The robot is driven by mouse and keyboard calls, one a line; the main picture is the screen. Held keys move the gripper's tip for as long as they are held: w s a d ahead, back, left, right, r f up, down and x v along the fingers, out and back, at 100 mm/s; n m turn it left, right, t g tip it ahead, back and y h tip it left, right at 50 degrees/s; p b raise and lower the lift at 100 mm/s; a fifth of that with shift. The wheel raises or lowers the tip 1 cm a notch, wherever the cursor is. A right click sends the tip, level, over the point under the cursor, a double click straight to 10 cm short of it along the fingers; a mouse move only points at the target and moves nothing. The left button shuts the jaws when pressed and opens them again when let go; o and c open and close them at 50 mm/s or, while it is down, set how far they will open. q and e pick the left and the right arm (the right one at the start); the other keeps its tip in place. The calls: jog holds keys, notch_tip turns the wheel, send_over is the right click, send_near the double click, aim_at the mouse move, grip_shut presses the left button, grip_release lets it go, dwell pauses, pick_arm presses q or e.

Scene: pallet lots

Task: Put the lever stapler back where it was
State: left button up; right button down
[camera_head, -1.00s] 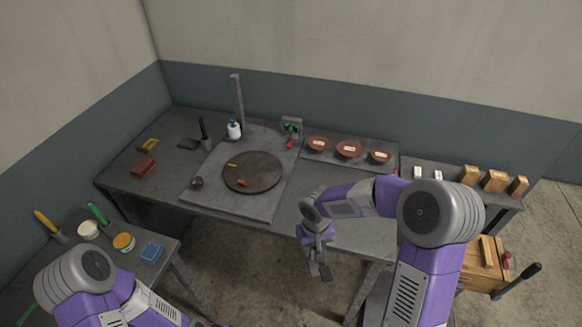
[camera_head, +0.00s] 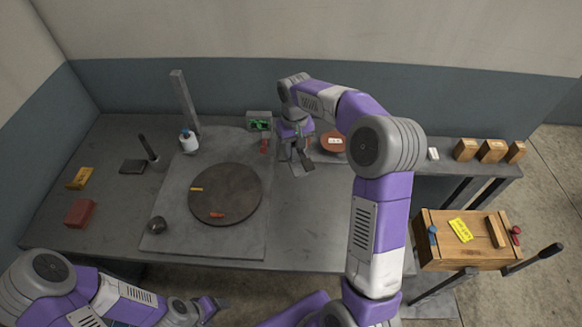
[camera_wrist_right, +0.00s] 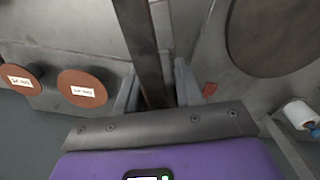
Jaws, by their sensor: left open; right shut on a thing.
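My right gripper (camera_head: 297,160) is over the back middle of the bench, just left of a labelled reddish-brown dish (camera_head: 333,142). In the right wrist view its fingers (camera_wrist_right: 158,95) are shut on a long dark bar-like thing, which I take for the lever stapler (camera_wrist_right: 143,40). It points away from the gripper, and its far end is cut off by the frame. In the head view the gripper hides most of it, and I cannot tell whether it touches the bench. My left gripper (camera_head: 210,308) is open and empty at the lower left, in front of the bench.
A round dark turntable (camera_head: 225,193), a post (camera_head: 184,105), a white bottle (camera_head: 189,142) and a green-faced device (camera_head: 260,122) stand left of my right gripper. Wooden blocks (camera_head: 491,150) stand at the right. A wooden crate (camera_head: 440,262) is at front right. The bench front is clear.

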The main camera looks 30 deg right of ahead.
aim_at(295, 155)
jog(key=f, duration=0.3)
jog(key=shift+s, duration=0.2)
notch_tip(295, 155, down, 5)
jog(key=shift+w+f+b, duration=0.15)
jog(key=shift+b, duration=0.65)
jog(key=c, duration=1.1)
grip_release()
jog(key=shift+f, duration=0.15)
jog(key=shift+c, duration=0.2)
jog(key=o, duration=0.4)
